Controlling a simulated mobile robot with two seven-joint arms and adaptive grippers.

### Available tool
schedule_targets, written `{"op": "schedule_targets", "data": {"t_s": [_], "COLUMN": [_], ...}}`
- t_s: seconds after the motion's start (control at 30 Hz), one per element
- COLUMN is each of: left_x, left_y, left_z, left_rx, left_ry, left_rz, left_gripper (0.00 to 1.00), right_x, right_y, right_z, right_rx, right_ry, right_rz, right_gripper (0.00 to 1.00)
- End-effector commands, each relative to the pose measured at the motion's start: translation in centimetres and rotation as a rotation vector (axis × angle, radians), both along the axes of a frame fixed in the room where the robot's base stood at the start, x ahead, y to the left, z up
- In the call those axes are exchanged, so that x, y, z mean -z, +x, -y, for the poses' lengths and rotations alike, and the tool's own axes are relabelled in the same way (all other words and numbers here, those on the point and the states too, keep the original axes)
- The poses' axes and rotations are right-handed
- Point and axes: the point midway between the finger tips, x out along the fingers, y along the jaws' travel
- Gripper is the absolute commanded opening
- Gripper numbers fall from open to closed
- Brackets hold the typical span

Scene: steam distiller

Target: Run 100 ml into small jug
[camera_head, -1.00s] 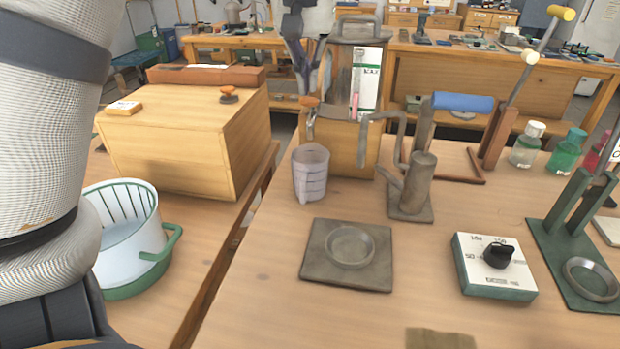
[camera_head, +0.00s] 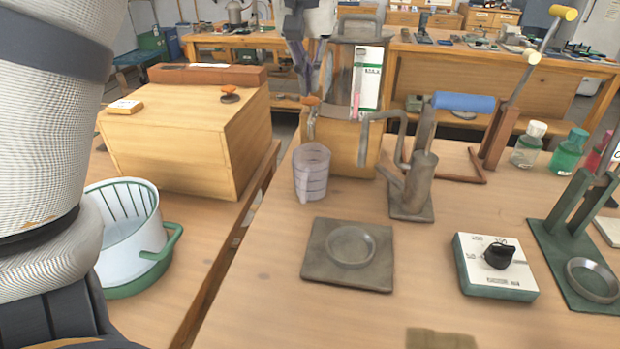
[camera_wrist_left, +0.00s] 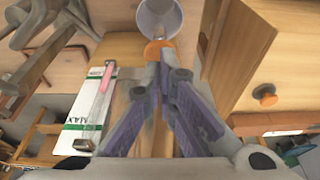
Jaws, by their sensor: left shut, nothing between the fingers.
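The small jug (camera_head: 311,174) is a translucent beaker with marked lines, standing on the bench below the orange-knobbed tap (camera_head: 311,101). I cannot tell how much liquid is in it. Its round mouth shows at the top of the left wrist view (camera_wrist_left: 160,14). Behind the tap stands a tank with a white gauge panel (camera_head: 371,80) and a pink column. My left gripper (camera_head: 308,90) is shut and empty, with its purple fingers close above the orange knob (camera_wrist_left: 157,48). I cannot tell whether they touch it. My right gripper is out of view.
A grey plate with a round dish (camera_head: 318,272) lies in front of the jug. A grey spouted can (camera_head: 418,185) stands to its right. A dial box (camera_head: 480,285) sits further right. A wooden box (camera_head: 160,155) and a white-green basket (camera_head: 110,275) are at left.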

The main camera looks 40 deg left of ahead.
Motion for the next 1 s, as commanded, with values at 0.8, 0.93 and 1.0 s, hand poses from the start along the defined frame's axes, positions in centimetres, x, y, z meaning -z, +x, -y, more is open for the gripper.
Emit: {"op": "schedule_targets", "data": {"t_s": [0.8,0.93,1.0], "left_x": [1.1,1.5,1.7], "left_y": [0.0,0.0,0.0], "left_z": [0.0,0.0,0.0], "left_rx": [0.000,0.000,0.000], "left_ry": [0.000,0.000,0.000], "left_rz": [-0.001,-0.001,-0.001], "left_gripper": [0.00,0.00,0.00], "right_x": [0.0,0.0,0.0], "right_y": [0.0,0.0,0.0], "right_z": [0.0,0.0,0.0], "right_rx": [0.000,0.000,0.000], "right_ry": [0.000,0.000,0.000], "right_rz": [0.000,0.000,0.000], "right_gripper": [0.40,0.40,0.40]}}
